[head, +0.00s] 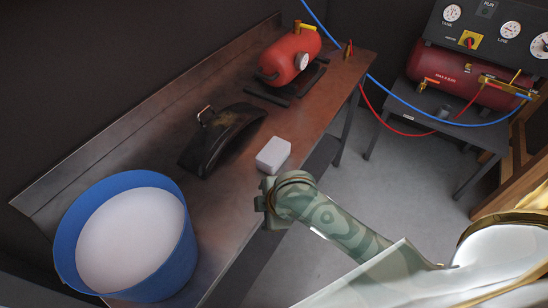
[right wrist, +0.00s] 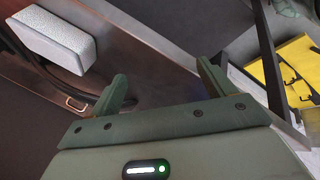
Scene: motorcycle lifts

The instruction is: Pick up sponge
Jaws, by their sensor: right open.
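The sponge looks like a small white block (head: 273,155) lying on the metal bench near its front edge. In the right wrist view the same white block (right wrist: 55,38) shows at the upper left, outside the jaws. My right gripper (head: 263,201) is at the bench's front edge, just nearer to the camera than the block and apart from it. In the right wrist view its two green fingers (right wrist: 162,84) are spread with nothing between them. My left gripper is not in view.
A dark curved fender-like part (head: 222,140) lies behind the sponge. A blue bucket with white contents (head: 186,262) stands at the bench's left end. A red tank (head: 290,55) sits at the far end. Bare bench (head: 310,118) lies right of the sponge.

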